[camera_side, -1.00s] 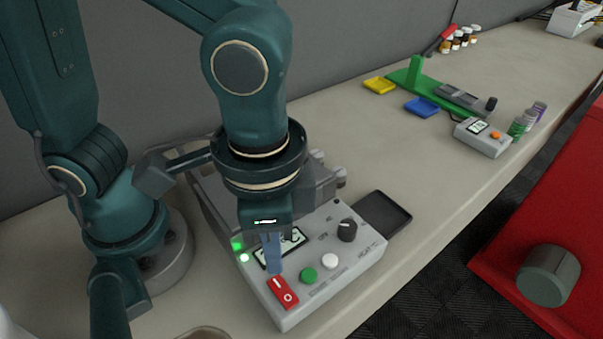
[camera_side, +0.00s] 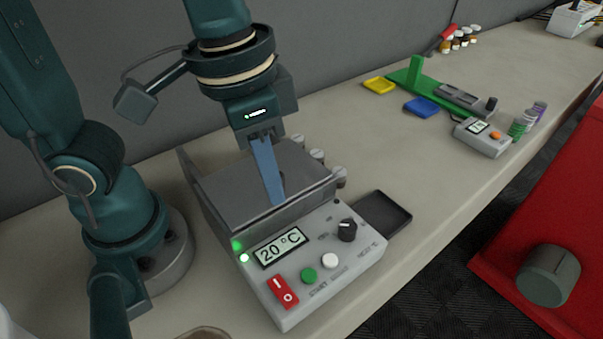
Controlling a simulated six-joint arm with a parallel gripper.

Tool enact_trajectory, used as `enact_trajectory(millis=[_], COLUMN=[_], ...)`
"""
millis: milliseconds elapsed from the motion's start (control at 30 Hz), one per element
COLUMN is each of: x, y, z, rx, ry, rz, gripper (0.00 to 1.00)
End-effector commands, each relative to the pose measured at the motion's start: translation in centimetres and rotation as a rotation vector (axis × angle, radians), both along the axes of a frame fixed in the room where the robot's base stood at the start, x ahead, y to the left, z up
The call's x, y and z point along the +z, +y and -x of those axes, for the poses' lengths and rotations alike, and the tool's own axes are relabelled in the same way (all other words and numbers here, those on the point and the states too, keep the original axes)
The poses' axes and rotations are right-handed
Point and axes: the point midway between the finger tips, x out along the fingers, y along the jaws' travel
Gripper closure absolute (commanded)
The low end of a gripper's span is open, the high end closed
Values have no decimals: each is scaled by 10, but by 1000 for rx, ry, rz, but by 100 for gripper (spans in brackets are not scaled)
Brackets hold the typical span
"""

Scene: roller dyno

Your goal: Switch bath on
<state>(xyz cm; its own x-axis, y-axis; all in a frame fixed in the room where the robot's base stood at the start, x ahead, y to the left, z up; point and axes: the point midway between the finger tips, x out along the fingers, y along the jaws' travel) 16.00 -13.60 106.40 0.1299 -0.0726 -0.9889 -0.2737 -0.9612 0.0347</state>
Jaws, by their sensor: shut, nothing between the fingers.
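The bath (camera_side: 330,278) is a light grey box with a sloped control panel, standing near the bench's front edge. Its display (camera_side: 281,248) is lit and reads 20 °C. A red rocker switch (camera_side: 283,291) marked I and O is at the panel's lower left. A green light glows at the panel's left edge. A green button (camera_side: 308,275), a white button (camera_side: 330,260) and a black knob (camera_side: 347,230) are to the right of the switch. My gripper (camera_side: 277,200) is shut and empty, above the grey tank part behind the panel, clear of the switch.
A dark shallow tray (camera_side: 384,214) lies to the right of the bath. Further back are a blue tray (camera_side: 422,106), a yellow tray (camera_side: 379,85), a green stand (camera_side: 415,72) and a small grey meter (camera_side: 482,137). The bench between is clear. A red cabinet (camera_side: 560,220) stands at right.

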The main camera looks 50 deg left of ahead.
Motion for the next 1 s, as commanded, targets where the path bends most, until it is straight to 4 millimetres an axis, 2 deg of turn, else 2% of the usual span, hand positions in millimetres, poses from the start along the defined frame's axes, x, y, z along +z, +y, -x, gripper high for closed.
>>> enact_trajectory(millis=[33,200,400,600,1000], x=[7,15,11,1,1], y=[18,62,92,96,95], z=[-5,-6,0,3,5], rx=[76,242,334,289,323], ry=[-49,-191,-317,-344,-332], rz=[22,50,36,15,25], gripper=[100,100,100,100,100])
